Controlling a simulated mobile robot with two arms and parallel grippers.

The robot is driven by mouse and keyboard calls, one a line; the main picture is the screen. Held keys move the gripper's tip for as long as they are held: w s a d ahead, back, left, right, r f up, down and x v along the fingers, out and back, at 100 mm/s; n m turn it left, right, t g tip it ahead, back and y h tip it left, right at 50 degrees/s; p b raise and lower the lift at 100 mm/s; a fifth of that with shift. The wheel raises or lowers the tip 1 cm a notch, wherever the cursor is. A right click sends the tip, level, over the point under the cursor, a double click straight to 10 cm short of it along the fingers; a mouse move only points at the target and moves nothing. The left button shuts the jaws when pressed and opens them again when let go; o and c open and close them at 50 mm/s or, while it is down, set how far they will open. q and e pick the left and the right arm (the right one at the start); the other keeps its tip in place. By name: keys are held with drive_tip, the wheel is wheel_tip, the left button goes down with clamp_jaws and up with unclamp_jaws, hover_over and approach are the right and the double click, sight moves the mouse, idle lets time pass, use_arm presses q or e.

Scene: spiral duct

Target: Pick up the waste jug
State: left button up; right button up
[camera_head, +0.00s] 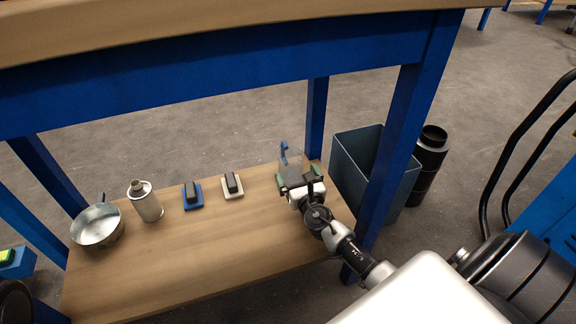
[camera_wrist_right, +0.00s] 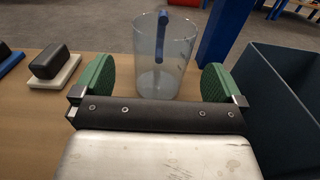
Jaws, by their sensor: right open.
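The waste jug, a clear jug with a blue handle (camera_head: 290,157), stands upright on the low wooden shelf at its right end. In the right wrist view the jug (camera_wrist_right: 150,65) is straight ahead, between and beyond the two green finger pads. My right gripper (camera_head: 297,184) is open, with its fingers on either side in front of the jug; the wrist view shows the gripper (camera_wrist_right: 158,82) empty. Whether the pads touch the jug cannot be told, but a gap shows on each side. My left gripper is not in view.
The shelf (camera_head: 200,260) also holds a metal pan (camera_head: 97,227), a metal can (camera_head: 146,203), a blue-based block (camera_head: 192,197) and a white-based block (camera_head: 232,187). A blue table leg (camera_head: 400,150) and a dark bin (camera_head: 350,165) stand right. The tabletop (camera_head: 200,20) overhangs.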

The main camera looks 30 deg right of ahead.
sight(295, 170)
drive_tip(key=b+x, duration=0.1)
drive_tip(key=x, duration=0.4)
drive_tip(key=shift+d+b, duration=0.15)
drive_tip(key=shift+b, duration=0.2)
drive_tip(key=shift+w+d, duration=0.1)
drive_tip(key=shift+w, duration=0.45)
drive_tip(key=c, duration=0.9)
drive_tip(key=shift+r, duration=0.2)
